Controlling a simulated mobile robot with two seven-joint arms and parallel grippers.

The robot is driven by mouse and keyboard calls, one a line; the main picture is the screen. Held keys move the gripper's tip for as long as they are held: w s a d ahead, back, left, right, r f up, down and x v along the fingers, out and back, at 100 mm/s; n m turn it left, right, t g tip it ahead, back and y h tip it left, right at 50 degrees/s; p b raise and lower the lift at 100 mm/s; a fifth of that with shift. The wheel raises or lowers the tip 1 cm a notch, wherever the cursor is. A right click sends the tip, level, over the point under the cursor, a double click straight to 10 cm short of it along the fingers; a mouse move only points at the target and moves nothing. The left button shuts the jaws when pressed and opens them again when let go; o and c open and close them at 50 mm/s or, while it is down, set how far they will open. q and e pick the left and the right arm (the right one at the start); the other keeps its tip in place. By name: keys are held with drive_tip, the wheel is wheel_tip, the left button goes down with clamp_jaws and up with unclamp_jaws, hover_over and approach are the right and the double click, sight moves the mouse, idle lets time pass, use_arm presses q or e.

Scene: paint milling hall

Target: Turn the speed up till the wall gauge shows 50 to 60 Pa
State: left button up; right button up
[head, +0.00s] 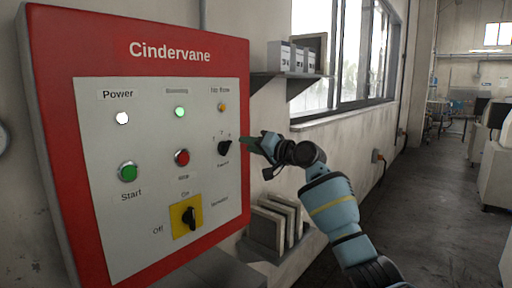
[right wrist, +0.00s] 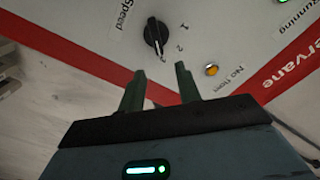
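The black speed knob (head: 225,148) is on the right side of the red-framed Cindervane panel (head: 160,262). In the right wrist view the knob (right wrist: 156,36) stands just beyond my fingertips, with small numerals around it. My right gripper (head: 245,142) is beside the knob in the head view. In the right wrist view its two fingers (right wrist: 160,78) are apart with nothing between them. A round dial, perhaps the wall gauge (head: 3,139), is cut off at the left edge; its reading is hidden. My left gripper is out of view.
The panel also has a bright power lamp (head: 122,118), a green running lamp (head: 180,112), an amber no-flow lamp (head: 222,107), a green start button (head: 128,172), a red stop button (head: 182,157) and a yellow-backed switch (head: 187,216). Shelves (head: 272,76) project right of the panel.

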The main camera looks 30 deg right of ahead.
drive_tip(key=shift+v, duration=1)
drive_tip(key=s+a+f+n+g+h, duration=0.1)
drive_tip(key=a+f, duration=0.2)
drive_tip(key=f, duration=0.8)
drive_tip(key=s+a+f+g+h, duration=0.1)
drive_tip(key=a+f, duration=0.1)
drive_tip(key=f, duration=1)
drive_tip(key=s+a+f+n+g, duration=0.1)
drive_tip(key=s+a+f, duration=0.25)
drive_tip(key=f, duration=0.55)
drive_tip(key=s+a+f+n+g, duration=0.1)
drive_tip(key=s+a+f, duration=0.1)
drive_tip(key=s+f, duration=0.45)
drive_tip(key=s+a+f+n+g+h, duration=0.1)
drive_tip(key=s+a+f, duration=0.2)
drive_tip(key=s+f, duration=0.5)
drive_tip(key=s+a+f+n+g, duration=0.1)
drive_tip(key=s+a+f, duration=0.1)
drive_tip(key=s+f, duration=0.65)
drive_tip(key=s+a+f+n, duration=0.1)
drive_tip(key=s+a+f, duration=0.1)
drive_tip(key=s, duration=0.7)
drive_tip(key=s+a+f+n+g+h, duration=0.1)
drive_tip(key=s+a+f, duration=0.1)
drive_tip(key=s, duration=0.6)
drive_tip(key=shift+s+a+n, duration=0.3)
drive_tip(key=shift+s, duration=0.1)
